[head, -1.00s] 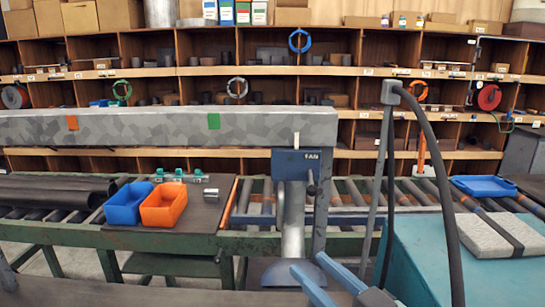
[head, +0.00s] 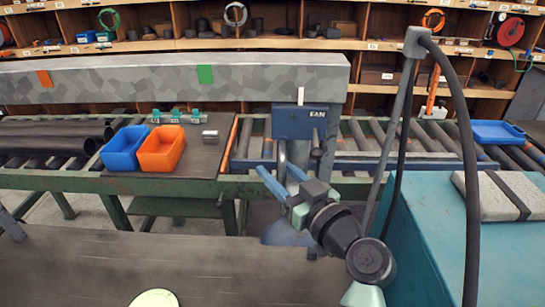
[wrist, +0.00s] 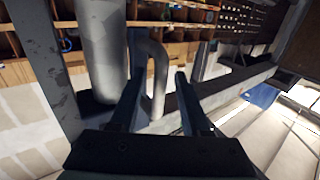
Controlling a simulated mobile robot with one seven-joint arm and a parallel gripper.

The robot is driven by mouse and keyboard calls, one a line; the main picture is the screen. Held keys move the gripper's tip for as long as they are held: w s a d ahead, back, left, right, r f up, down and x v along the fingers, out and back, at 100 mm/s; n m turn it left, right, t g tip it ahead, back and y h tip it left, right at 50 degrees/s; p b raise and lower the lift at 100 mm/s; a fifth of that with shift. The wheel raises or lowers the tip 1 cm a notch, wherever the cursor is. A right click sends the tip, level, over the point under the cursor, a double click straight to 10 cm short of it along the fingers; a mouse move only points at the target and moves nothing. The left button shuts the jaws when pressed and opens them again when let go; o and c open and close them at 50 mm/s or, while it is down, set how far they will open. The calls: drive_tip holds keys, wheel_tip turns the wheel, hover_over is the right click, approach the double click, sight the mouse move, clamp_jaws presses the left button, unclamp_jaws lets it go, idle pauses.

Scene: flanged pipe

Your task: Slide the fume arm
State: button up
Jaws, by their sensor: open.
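The fume arm hangs from the grey speckled duct beam (head: 170,80) at its right end. Its blue carriage box (head: 300,121) is marked FAN, and its lower hood (head: 283,234) is partly hidden by my arm. In the wrist view its thick grey pipe (wrist: 100,50) stands left of my fingers. A curved grey handle (wrist: 158,75) shows between or just beyond the fingertips; I cannot tell whether they touch it. My gripper (head: 274,167) is open with blue fingers, just below the carriage. It also shows in the wrist view (wrist: 163,72).
The beam carries an orange mark (head: 43,78) and a green mark (head: 205,74). Below it are a blue bin (head: 124,150), an orange bin (head: 162,152) and a roller conveyor. A teal cabinet (head: 425,230) with hanging black hoses stands close on the right.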

drive_tip(key=shift+x, duration=1.05)
drive_tip(key=shift+d, duration=0.1)
clamp_jaws()
idle(0.6)
